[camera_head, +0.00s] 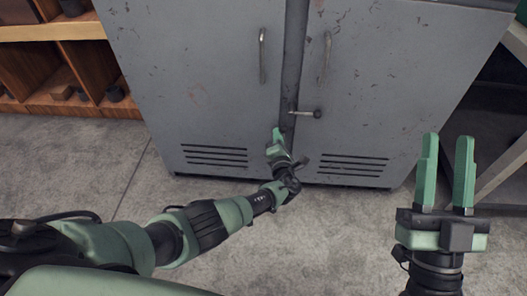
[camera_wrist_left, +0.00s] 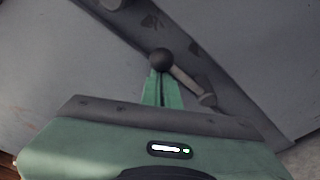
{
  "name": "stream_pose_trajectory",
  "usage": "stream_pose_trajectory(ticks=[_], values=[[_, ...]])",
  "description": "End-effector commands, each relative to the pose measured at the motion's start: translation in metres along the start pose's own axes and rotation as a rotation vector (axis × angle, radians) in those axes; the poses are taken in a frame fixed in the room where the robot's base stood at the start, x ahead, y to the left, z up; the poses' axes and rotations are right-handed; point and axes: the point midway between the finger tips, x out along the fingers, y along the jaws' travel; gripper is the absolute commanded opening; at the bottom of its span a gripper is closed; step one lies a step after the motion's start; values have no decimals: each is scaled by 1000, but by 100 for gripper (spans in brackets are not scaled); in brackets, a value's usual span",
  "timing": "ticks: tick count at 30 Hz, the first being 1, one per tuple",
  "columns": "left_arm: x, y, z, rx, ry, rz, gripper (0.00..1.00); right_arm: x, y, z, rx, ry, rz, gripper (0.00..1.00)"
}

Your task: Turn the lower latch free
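In the left wrist view, the lower latch shows as a grey lever (camera_wrist_left: 186,80) with a round dark knob (camera_wrist_left: 162,59) at one end and a round pivot at the other. The lever lies roughly along the door strip. My left gripper (camera_head: 277,136) is low at the seam between the cabinet doors; its fingers (camera_wrist_left: 162,88) are together, with their tips at the knob. I cannot tell whether they touch it. In the head view the gripper hides this latch. The upper latch (camera_head: 305,113) sticks out to the right above it. My right gripper (camera_head: 446,172) is open and empty.
The grey metal cabinet (camera_head: 205,95) has two shut doors, with upright handles (camera_head: 262,56) and (camera_head: 325,57) either side of the seam. A wooden shelf (camera_head: 75,90) stands at left, a metal frame (camera_head: 500,165) at right. The concrete floor (camera_head: 335,225) in front is clear.

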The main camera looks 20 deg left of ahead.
Motion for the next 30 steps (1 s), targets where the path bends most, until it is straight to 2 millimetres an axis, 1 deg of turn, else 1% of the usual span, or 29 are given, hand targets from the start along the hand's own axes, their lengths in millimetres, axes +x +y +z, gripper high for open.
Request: stream_pose_trajectory(ticks=[1, 3, 5, 8, 11, 14, 17, 21, 24, 30], values=[[-2, -1, 6, -4, -11, -4, 0, 0, 0, 0, 0, 0, 0, 36], [-3, -1, 7, -4, -11, -4, 0, 1, 0, 0, 0, -4, 0, 36], [-5, -1, 7, -4, -11, -5, 0, 1, 0, 6, -1, -37, 1, 36], [-11, 0, 7, -3, -10, -6, 0, 0, 2, 21, -4, -124, 5, 36], [-19, 0, 7, -4, -10, -6, 0, -3, 5, 42, -9, -240, 10, 36], [-28, 0, 7, -4, -9, -6, 0, -11, 9, 64, -15, -371, 17, 36], [-38, 1, 5, -3, -7, -5, 0, -23, 12, 86, -19, -504, 24, 36], [-52, 1, 3, -2, -4, -3, 0, -44, 17, 112, -23, -683, 34, 36], [-61, 1, 2, -1, -3, -3, 0, -62, 20, 128, -25, -798, 42, 36], [-74, 1, 0, 0, -1, -1, 0, -89, 24, 145, -27, -954, 52, 36]])
